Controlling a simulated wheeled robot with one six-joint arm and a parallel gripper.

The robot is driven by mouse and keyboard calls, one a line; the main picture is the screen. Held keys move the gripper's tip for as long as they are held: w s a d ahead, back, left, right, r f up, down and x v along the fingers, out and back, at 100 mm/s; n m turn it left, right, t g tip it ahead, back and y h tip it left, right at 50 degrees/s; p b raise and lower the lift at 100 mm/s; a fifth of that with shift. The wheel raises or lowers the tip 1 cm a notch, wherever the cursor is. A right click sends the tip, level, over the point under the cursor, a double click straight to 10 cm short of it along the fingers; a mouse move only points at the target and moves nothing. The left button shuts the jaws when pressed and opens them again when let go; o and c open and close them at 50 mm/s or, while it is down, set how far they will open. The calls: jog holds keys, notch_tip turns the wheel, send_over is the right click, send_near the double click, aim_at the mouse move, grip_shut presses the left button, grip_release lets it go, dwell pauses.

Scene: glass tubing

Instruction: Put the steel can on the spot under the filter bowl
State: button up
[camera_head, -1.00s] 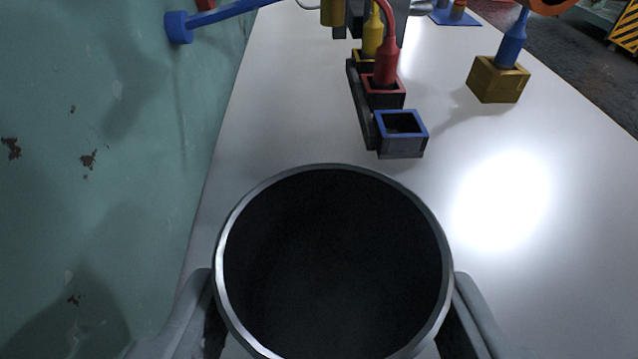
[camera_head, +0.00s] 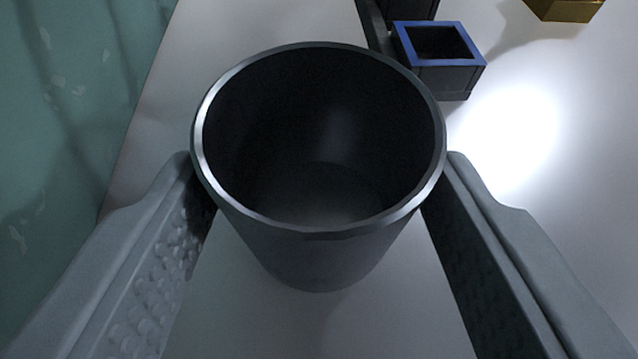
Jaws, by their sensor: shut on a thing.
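The steel can (camera_head: 318,255) is a grey, open-topped cylinder with a bright rim, in the middle of the view. It looks empty, and I see down inside it. My gripper (camera_head: 320,180) is shut on the can, with one grey finger on its left side and one on its right. The can looks upright but tilted in the picture by the camera angle. I cannot tell whether its base touches the white table (camera_head: 260,325). The filter bowl and the spot under it are not in view.
A dark block with a blue-rimmed square opening (camera_head: 438,62) stands just behind and right of the can, joined to a dark rack. A brass-coloured block (camera_head: 565,8) is at the top right. A green wall (camera_head: 60,110) runs along the left.

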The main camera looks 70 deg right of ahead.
jog(key=o, duration=1.1)
jog(key=shift+f, duration=0.1)
jog(key=shift+a+r, duration=0.15)
jog(key=shift+r, duration=0.05)
jog(key=v, duration=1.1)
jog(key=shift+s+a+r, duration=0.1)
jog(key=shift+a+r, duration=0.05)
jog(key=shift+a, duration=0.2)
